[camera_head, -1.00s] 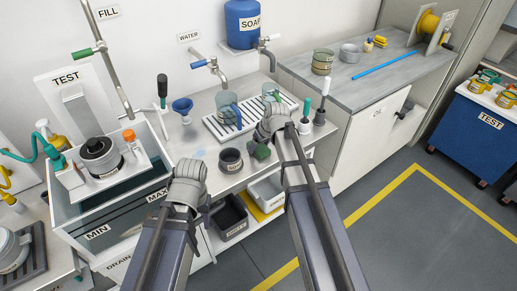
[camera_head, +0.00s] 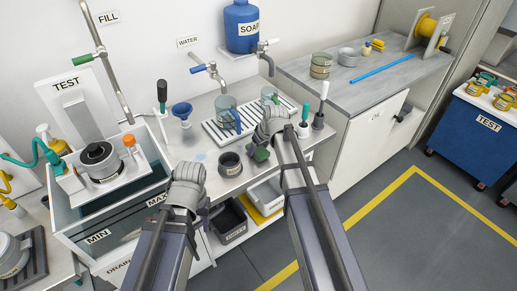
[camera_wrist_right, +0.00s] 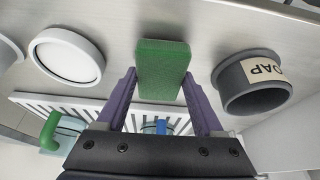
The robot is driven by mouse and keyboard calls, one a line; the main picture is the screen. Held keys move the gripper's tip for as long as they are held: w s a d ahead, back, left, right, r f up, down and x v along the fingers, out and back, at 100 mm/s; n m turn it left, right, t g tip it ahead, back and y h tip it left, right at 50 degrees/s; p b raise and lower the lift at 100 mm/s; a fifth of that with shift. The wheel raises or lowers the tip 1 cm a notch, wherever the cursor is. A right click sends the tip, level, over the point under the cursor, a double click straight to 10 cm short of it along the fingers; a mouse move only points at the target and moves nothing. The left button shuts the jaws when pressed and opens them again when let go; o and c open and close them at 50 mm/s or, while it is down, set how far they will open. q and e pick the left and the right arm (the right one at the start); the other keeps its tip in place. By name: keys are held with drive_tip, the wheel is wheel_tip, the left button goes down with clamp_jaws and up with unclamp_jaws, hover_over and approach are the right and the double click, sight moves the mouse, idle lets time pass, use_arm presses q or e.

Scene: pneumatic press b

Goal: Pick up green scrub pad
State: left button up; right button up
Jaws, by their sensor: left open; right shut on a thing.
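The green scrub pad (camera_head: 259,154) is at the front of the sink counter, to the right of a dark round SOAP cup. In the right wrist view the green scrub pad (camera_wrist_right: 163,66) stands between the two purple fingers of my right gripper (camera_wrist_right: 160,88), which is shut on it. In the head view my right gripper (camera_head: 264,146) is partly hidden by its own wrist. I cannot tell whether the pad touches the counter. My left gripper (camera_head: 203,210) is open and empty, in front of the counter to the left; its fingers are mostly hidden by the wrist.
The dark SOAP cup (camera_head: 230,163) sits close beside the pad, and it also shows in the right wrist view (camera_wrist_right: 252,82). Glass mugs (camera_head: 228,117) stand on the slotted drain rack (camera_head: 212,132). Handled brushes (camera_head: 320,105) stand to the right. The water tank (camera_head: 75,222) is at left.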

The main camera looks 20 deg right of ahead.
sight(258, 149)
use_arm(q)
wheel_tip(258, 149, up, 10)
drive_tip(key=p, duration=0.9)
drive_tip(key=shift+f, duration=0.15)
use_arm(e)
wheel_tip(258, 149, up, 10)
drive_tip(key=shift+f, duration=0.15)
drive_tip(key=o, duration=0.8)
clamp_jaws()
drive_tip(key=shift+a, duration=0.1)
